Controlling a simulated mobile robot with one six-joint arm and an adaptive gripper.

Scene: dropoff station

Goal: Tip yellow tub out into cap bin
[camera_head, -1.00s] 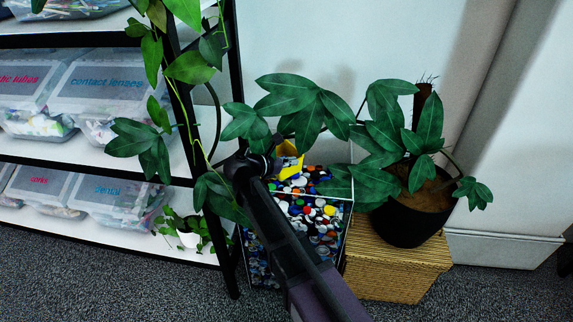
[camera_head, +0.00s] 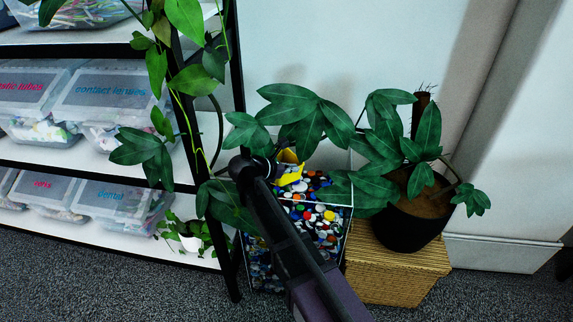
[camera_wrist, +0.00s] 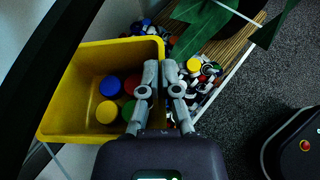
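The yellow tub (camera_wrist: 85,65) is at the left of the wrist view, with several blue, red, green and yellow caps (camera_wrist: 109,88) lying inside. My gripper (camera_wrist: 161,68) is shut on the tub's right wall, one finger inside and one outside. In the head view the tub (camera_head: 289,174) is small, partly hidden by my arm and leaves, above the back of the cap bin. The cap bin (camera_head: 345,222) is a clear-walled box full of mixed caps. Part of its contents (camera_wrist: 205,72) shows right of the fingers in the wrist view.
A shelf (camera_head: 125,166) with clear labelled boxes stands left of the bin. A potted plant (camera_head: 410,215) on a woven box (camera_head: 395,268) stands to the right, its leaves reaching over the bin. A small white pot (camera_head: 190,242) sits on the lowest shelf.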

